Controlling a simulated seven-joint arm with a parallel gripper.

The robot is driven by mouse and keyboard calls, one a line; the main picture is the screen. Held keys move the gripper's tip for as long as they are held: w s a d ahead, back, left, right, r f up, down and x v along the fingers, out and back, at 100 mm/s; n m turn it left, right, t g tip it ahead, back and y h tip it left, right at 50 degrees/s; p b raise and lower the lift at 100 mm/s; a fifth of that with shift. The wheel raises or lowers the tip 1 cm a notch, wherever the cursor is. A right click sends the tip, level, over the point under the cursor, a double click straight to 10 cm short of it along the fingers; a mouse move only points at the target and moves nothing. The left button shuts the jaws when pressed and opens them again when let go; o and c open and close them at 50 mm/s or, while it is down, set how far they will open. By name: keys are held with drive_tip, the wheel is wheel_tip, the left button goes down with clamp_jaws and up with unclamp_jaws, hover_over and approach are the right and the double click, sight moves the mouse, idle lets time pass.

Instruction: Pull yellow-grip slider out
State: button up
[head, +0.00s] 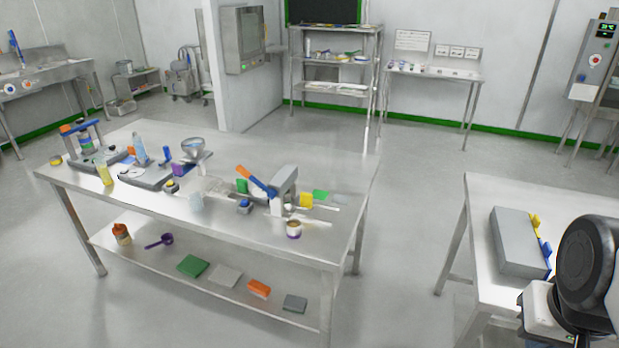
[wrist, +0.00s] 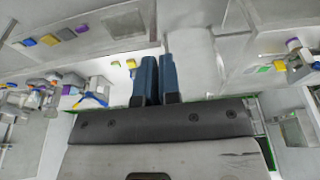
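A grey box (head: 517,242) lies on the steel table at the right of the head view. A yellow grip (head: 535,221) sticks out at the far end of its right side, and a blue grip (head: 546,254) sits nearer on that side. The bodies of the sliders are hidden. My gripper shows in the wrist view (wrist: 153,58) with its two blue fingers side by side, shut with nothing visible between them. It is apart from the box and touches neither grip. I cannot pick out the box surely in the wrist view.
My dark arm link covers the right table's near right corner in the head view. A long steel bench (head: 110,176) at left carries a blue-and-orange lever device (head: 270,187) and several small items. Bare floor (head: 405,235) separates the tables. The right table's left part (head: 480,205) is clear.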

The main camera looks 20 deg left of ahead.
drive_tip(key=o, duration=0.4)
drive_tip(key=shift+w+r, duration=0.1)
drive_tip(key=shift+w, duration=0.1)
drive_tip(key=shift+o, duration=1.2)
drive_tip(key=shift+w+a+r, duration=0.15)
drive_tip(key=shift+w, duration=0.15)
drive_tip(key=w+a+r+n, duration=0.2)
drive_tip(key=w+a+n, duration=0.15)
drive_tip(key=w, duration=0.55)
drive_tip(key=w+a+r+n, duration=0.2)
drive_tip(key=w+a, duration=0.2)
drive_tip(key=w, duration=0.6)
drive_tip(key=w+a+f+n+g, duration=0.15)
drive_tip(key=w+a+n, duration=0.25)
drive_tip(key=w+a, duration=1)
drive_tip(key=n+g, duration=0.1)
drive_tip(key=n, duration=0.8)
hover_over(306, 194)
drive_tip(key=shift+m, duration=0.25)
drive_tip(key=f, duration=1.5)
drive_tip(key=d+f, duration=0.1)
drive_tip(key=f, duration=0.7)
drive_tip(key=shift+w+a+f, duration=0.1)
drive_tip(key=shift+a+f, duration=0.3)
drive_tip(key=shift+a, duration=0.15)
